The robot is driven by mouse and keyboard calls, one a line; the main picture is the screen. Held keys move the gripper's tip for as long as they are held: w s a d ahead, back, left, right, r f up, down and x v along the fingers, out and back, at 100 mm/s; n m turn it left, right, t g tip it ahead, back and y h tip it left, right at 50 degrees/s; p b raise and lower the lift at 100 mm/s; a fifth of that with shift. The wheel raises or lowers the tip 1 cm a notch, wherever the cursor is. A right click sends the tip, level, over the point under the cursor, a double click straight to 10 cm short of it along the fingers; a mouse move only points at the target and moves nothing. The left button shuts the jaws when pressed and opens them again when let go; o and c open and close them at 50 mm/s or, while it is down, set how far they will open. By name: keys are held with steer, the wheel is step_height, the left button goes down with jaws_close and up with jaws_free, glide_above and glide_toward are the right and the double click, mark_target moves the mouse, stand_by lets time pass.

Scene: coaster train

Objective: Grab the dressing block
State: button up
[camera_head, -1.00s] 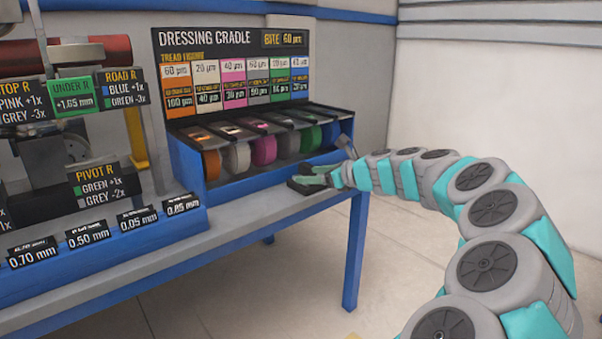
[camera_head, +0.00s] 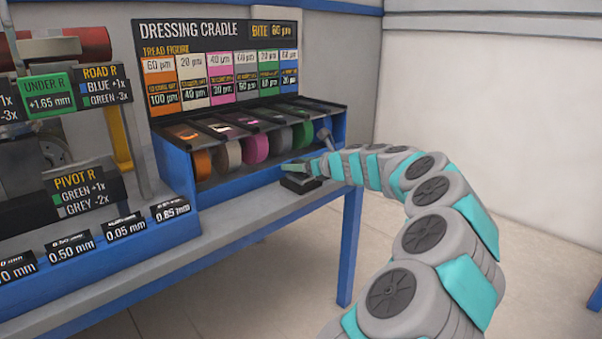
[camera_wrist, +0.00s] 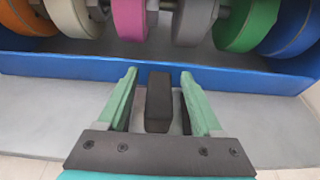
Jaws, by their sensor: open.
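The dressing block, a small dark block (camera_wrist: 158,103), lies between the two green fingers of my gripper (camera_wrist: 158,74) in the wrist view. The fingers stand apart on either side of it, with a gap visible on each side. In the head view my gripper (camera_head: 293,169) is at the front edge of the dressing cradle, just above a dark block (camera_head: 299,185) on the grey bench ledge. The gripper is open and not closed on the block.
The blue cradle tray (camera_head: 240,187) holds several coloured wheels, close beyond my fingertips; its blue front wall (camera_wrist: 150,72) crosses the wrist view. A dark sign board (camera_head: 218,60) stands behind. Labelled plates line the bench to the left. Open floor lies to the right.

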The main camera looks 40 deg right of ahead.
steer(key=shift+w+a+f, duration=0.1)
steer(key=shift+w+f, duration=0.15)
steer(key=shift+w, duration=0.4)
steer(key=shift+c, duration=0.3)
jaws_close()
stand_by(0.6)
